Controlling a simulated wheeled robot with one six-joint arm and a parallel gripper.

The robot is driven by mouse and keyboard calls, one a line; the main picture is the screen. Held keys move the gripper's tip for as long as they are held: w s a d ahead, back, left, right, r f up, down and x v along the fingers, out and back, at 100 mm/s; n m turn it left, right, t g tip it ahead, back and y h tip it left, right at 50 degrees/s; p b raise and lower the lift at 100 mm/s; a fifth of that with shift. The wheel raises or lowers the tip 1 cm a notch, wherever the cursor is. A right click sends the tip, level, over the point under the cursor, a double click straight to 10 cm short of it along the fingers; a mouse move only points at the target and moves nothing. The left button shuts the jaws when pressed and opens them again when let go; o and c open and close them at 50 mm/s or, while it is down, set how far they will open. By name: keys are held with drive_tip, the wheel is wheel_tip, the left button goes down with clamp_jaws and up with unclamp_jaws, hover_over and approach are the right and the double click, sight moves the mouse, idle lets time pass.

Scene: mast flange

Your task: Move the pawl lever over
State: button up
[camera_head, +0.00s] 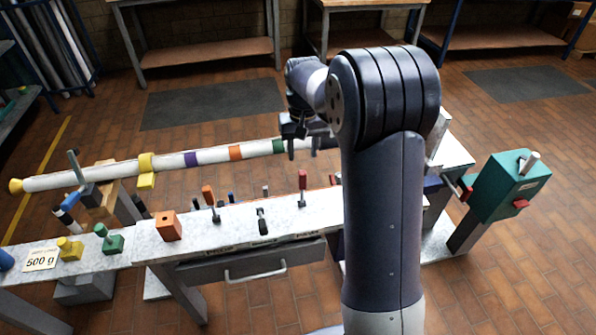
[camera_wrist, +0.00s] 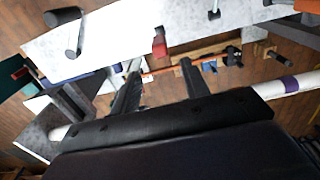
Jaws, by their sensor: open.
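Several small levers stand on the white bench (camera_head: 285,215); no readable label marks which one is the pawl lever. A red-handled lever (camera_head: 302,187) stands upright near the middle, and an orange-handled lever (camera_head: 210,202) stands tilted further left. A teal box (camera_head: 510,185) at the right carries a pale stub lever (camera_head: 529,162) on top. My gripper (camera_head: 298,146) is over the white banded pole, partly hidden by my arm. In the wrist view my gripper (camera_wrist: 158,82) has its two dark fingers apart, with nothing visibly held; an upright red part (camera_wrist: 159,42) shows beyond them.
The long white pole (camera_head: 110,175) with coloured bands runs behind the bench. An orange block (camera_head: 167,225), a green knob piece (camera_head: 110,240), a yellow piece (camera_head: 69,248) and a "500 g" card (camera_head: 41,259) lie at the left.

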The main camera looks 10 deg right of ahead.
sight(302, 172)
wheel_tip(302, 172, down, 11)
drive_tip(key=shift+r, duration=0.2)
drive_tip(key=shift+c, duration=0.2)
clamp_jaws()
idle(0.5)
